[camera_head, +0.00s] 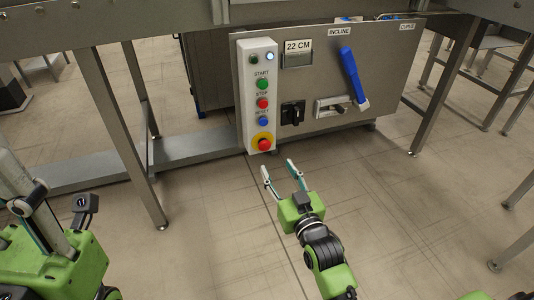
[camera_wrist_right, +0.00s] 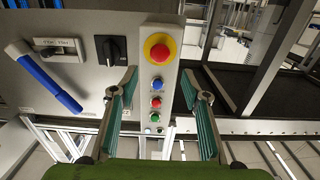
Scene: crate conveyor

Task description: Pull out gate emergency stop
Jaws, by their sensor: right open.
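The emergency stop is a red mushroom button (camera_head: 264,144) on a yellow disc at the bottom of the white control box (camera_head: 242,95). In the right wrist view the picture is flipped, so the red button (camera_wrist_right: 159,51) sits near the top. My right gripper (camera_head: 277,166) is open and empty, below and in front of the button, apart from it. In the wrist view my right gripper's fingers (camera_wrist_right: 158,76) stand either side of the box, with the button beyond their tips. Part of my left gripper (camera_head: 32,205) shows at the lower left; its opening is unclear.
Above the stop are a blue button (camera_head: 263,121), a red stop button (camera_head: 262,103) and a green start button (camera_head: 262,84). To the right are a black rotary switch (camera_head: 292,112) and a blue-handled lever (camera_head: 349,74). A metal leg (camera_head: 120,140) stands left.

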